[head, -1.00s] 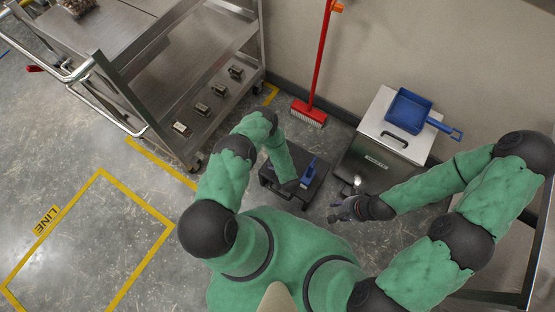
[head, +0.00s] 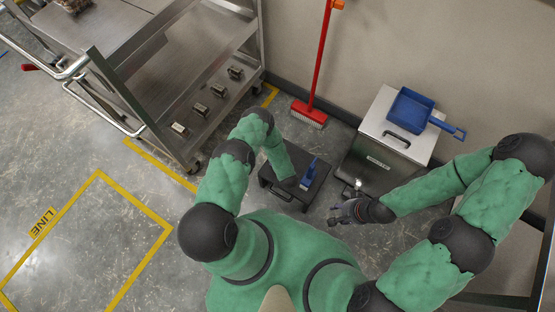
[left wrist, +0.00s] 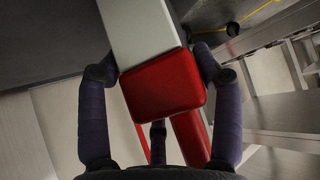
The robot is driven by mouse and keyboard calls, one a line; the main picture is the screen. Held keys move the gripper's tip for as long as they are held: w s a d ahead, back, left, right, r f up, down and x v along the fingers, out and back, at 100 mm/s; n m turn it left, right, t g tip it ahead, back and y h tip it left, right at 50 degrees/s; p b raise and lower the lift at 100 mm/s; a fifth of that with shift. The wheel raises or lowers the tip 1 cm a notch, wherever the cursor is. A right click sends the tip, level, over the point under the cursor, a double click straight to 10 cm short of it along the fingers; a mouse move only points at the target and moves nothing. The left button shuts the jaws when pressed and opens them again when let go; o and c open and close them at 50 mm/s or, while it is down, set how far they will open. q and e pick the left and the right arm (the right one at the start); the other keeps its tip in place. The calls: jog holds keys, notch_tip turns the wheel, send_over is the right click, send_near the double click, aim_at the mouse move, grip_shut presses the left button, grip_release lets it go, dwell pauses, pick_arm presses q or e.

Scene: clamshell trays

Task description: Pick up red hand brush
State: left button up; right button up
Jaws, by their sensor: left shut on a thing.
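In the left wrist view, the red hand brush (left wrist: 163,86) is between the two fingers of my left gripper (left wrist: 157,67). Both fingertips press on its sides, and the gripper is shut on it. A pale grey-white part, apparently its bristles, extends upward in that view, and a red part shows lower right. In the head view the brush and left gripper are hidden under my left forearm, over the black stool (head: 275,188). My right gripper (head: 335,216) is low, right of the stool, holding nothing visible; its opening is unclear.
A blue brush (head: 309,173) stands on the stool's right side. A steel bin (head: 377,152) with a blue dustpan (head: 408,110) on it stands to the right. A red broom (head: 309,112) leans on the wall. A steel trolley (head: 205,70) stands at left.

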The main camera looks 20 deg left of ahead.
pick_arm(q)
jog(key=shift+r+p, duration=0.3)
jog(key=shift+r, duration=0.2)
notch_tip(320, 180, up, 2)
jog(key=shift+r+p, duration=0.25)
jog(key=shift+p, duration=0.35)
jog(key=s+r+p, duration=0.2)
jog(key=r, duration=0.1)
jog(key=s+r+p, duration=0.1)
jog(key=s+r, duration=0.1)
jog(key=shift+s+a, duration=0.1)
jog(key=shift+a, duration=0.2)
jog(key=s+r+p, duration=0.1)
jog(key=s, duration=0.2)
jog(key=s+a+r+p, duration=0.1)
jog(key=s+r, duration=0.1)
jog(key=s, duration=0.1)
jog(key=s+r+p, duration=0.1)
jog(key=s, duration=0.2)
jog(key=shift+s+a+r+p, duration=0.2)
jog(key=shift+s+p, duration=0.15)
